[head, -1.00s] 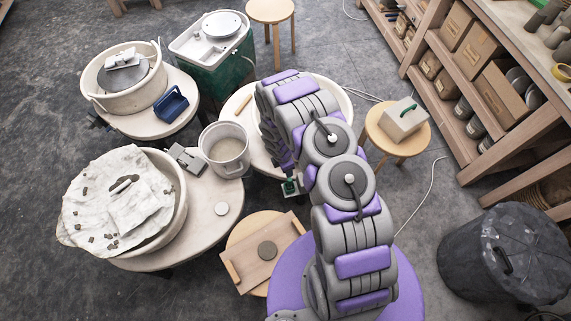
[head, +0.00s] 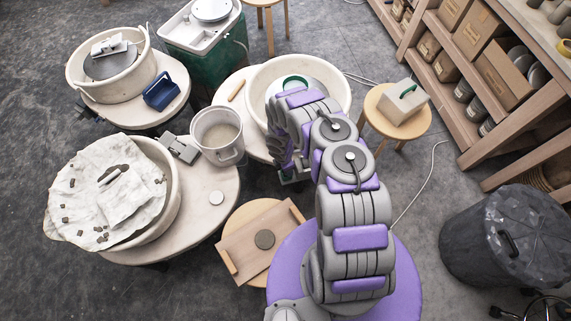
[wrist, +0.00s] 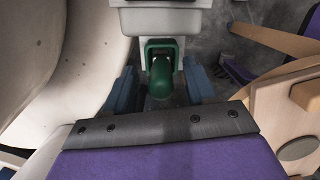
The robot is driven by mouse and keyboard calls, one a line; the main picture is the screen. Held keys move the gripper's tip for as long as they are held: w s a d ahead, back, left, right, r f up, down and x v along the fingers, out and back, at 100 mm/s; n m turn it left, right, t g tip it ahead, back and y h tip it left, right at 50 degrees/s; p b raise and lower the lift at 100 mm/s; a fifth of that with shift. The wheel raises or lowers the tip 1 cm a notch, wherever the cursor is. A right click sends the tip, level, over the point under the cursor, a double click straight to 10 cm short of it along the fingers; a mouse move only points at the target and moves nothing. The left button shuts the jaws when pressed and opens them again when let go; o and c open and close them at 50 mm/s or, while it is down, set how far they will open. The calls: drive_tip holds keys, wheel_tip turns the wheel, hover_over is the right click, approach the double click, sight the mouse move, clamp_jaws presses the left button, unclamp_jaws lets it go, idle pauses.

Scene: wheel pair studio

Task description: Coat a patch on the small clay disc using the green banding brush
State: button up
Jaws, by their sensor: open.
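A green handle (wrist: 163,66) on a pale block, which looks like the green banding brush, is close in front of my gripper in the wrist view. My gripper (wrist: 162,88) is open, with one blue finger on each side of this handle and gaps showing between. I cannot see the brush's bristles. In the head view my arm hides most of my gripper and the brush.
A white wheel basin (head: 342,82) stands just behind my arm. A grey bucket (head: 217,135) and a cloth-covered basin (head: 168,215) stand to the left. A pale block with a green handle (head: 403,102) sits on a stool at right. A dark bin (head: 465,250) stands lower right.

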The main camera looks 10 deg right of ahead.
drive_tip(key=shift+d+f, duration=0.1)
drive_tip(key=shift+f, duration=0.35)
clamp_jaws()
idle(0.7)
idle(0.4)
drive_tip(key=shift+r+p, duration=1.75)
drive_tip(key=shift+r, duration=1.3)
